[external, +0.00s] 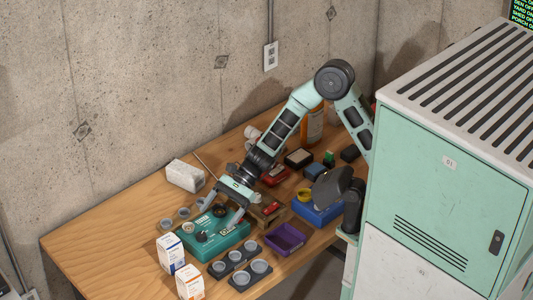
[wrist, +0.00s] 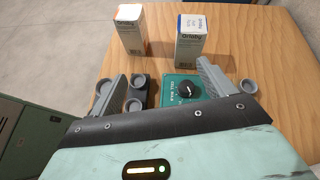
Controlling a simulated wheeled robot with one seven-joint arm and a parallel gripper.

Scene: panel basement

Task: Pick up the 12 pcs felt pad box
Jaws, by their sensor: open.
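Two small white boxes stand upright near the table's front edge: one with blue markings (external: 171,253) and one with orange markings (external: 189,282). In the wrist view the blue-marked box (wrist: 191,38) is at right and the orange-marked box (wrist: 130,29) at left, beyond my fingers. Their print is too small to tell which is the felt pad box. A white box (external: 185,176) lies near the wall, its label unreadable. My gripper (external: 222,211) is open and empty over a teal device (external: 214,239), apart from the boxes; its spread fingers show in the wrist view (wrist: 162,68).
Dark trays with round grey cups (external: 240,266) stand right of the boxes. A purple bin (external: 286,238) and a blue bin (external: 318,212) stand farther right. Tools and small cases clutter the back. The table's left end (external: 110,232) is clear.

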